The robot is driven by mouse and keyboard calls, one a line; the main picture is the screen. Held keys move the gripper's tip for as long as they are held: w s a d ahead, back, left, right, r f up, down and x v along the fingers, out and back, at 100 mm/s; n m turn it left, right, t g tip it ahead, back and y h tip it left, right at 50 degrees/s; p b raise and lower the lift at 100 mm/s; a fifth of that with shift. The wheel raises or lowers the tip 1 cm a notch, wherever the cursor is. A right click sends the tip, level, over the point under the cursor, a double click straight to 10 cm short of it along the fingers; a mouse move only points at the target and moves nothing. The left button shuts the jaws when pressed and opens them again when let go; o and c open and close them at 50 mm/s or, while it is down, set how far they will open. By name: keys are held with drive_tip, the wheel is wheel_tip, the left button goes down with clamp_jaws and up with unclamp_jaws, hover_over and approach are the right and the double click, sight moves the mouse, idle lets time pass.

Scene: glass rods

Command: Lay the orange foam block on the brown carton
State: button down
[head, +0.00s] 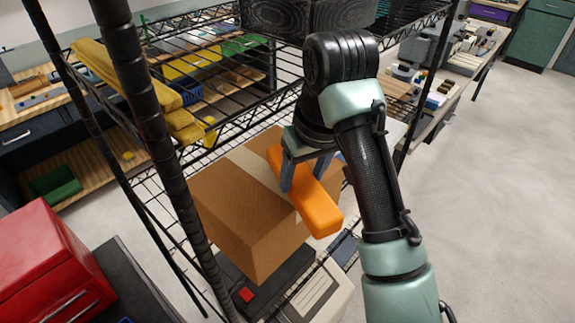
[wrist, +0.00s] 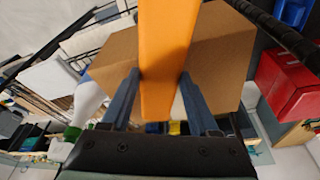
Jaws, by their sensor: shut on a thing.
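The orange foam block (head: 318,208) is a long bar held between the fingers of my gripper (head: 305,172). In the head view it appears over the top right part of the brown carton (head: 235,205), a closed box with a pale tape strip. I cannot tell whether the block touches the carton. In the wrist view the block (wrist: 165,55) runs up between the two fingers of my gripper (wrist: 160,95), with the carton (wrist: 225,60) behind it on both sides. My arm and gripper hide part of the carton's right side.
The carton stands in a black wire shelf rack, above dark and pale flat items. A rack post (head: 150,120) rises at the left. Yellow pieces (head: 180,120) lie on the upper shelf. A red toolbox (head: 45,265) is at lower left. Open floor (head: 480,180) lies to the right.

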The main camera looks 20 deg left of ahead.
drive_tip(key=a+p, duration=0.1)
drive_tip(key=w+a+p, duration=0.1)
drive_tip(key=a, duration=0.1)
drive_tip(key=shift+w+a+r, duration=0.1)
drive_tip(key=shift+w+a, duration=0.05)
drive_tip(key=shift+f, duration=0.4)
drive_tip(key=shift+f, duration=0.15)
drive_tip(key=shift+c, duration=0.7)
unclamp_jaws()
